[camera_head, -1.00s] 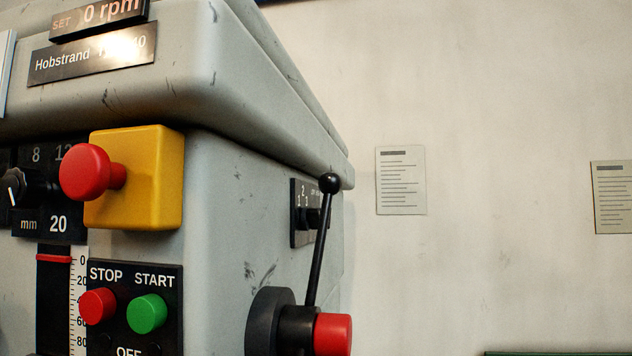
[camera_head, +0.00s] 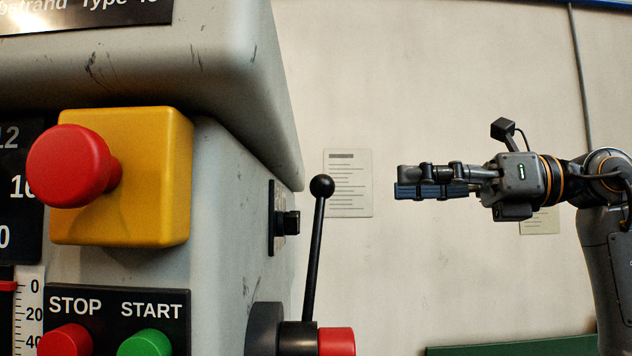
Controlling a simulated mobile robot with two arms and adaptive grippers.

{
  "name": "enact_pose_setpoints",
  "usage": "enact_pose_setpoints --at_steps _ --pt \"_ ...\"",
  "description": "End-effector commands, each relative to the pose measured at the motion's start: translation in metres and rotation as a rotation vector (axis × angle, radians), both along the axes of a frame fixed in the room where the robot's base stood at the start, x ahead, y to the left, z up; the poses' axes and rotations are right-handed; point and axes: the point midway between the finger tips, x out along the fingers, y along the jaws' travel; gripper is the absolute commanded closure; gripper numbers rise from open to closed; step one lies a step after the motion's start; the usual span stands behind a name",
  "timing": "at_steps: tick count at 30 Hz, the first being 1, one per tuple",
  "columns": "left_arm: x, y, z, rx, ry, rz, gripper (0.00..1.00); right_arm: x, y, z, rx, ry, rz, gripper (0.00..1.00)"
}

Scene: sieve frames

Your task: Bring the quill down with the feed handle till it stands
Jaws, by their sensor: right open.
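The feed handle (camera_head: 313,262) is a black lever with a ball knob (camera_head: 322,186) at its top. It stands nearly upright from a dark hub (camera_head: 297,338) with a red end cap (camera_head: 336,342) on the machine's right side. The depth scale (camera_head: 31,312) shows at the lower left, with a red pointer (camera_head: 8,286) near 0. The quill itself is out of view. My right gripper (camera_head: 400,182) is open and empty, to the right of the ball knob at about its height, pointing left and apart from it. My left gripper is not in view.
The grey machine head (camera_head: 215,205) fills the left side. A yellow box with a red mushroom button (camera_head: 70,166) juts from its front, above the STOP button (camera_head: 66,341) and START button (camera_head: 147,343). A small black selector (camera_head: 288,223) sits behind the lever. Open space lies between lever and gripper.

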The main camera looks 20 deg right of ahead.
Motion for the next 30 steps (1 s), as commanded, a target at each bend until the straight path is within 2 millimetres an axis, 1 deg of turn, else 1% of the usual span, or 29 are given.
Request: enact_pose_setpoints --at_steps 1,3,6,12,15,18,21,30 --pt "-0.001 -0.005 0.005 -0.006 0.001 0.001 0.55 0.004 0.01 0.002 -0.001 0.0 0.006 0.46" --pt "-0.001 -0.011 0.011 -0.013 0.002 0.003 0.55 0.011 0.023 0.003 -0.001 0.001 0.007 0.46" --pt "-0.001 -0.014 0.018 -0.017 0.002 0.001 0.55 0.021 0.043 0.004 0.001 0.002 0.009 0.46" --pt "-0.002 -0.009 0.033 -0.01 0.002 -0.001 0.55 0.039 0.079 0.004 0.002 0.001 0.008 0.46" --pt "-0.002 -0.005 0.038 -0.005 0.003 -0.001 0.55 0.046 0.092 0.003 0.002 0.001 0.007 0.46" --pt "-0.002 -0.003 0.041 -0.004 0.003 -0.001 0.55 0.051 0.101 0.002 0.003 0.002 0.006 0.46" --pt "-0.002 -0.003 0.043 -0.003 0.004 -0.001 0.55 0.054 0.106 0.001 0.003 0.001 0.006 0.46" --pt "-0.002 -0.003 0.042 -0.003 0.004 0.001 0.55 0.055 0.107 0.0 0.003 0.001 0.005 0.46"
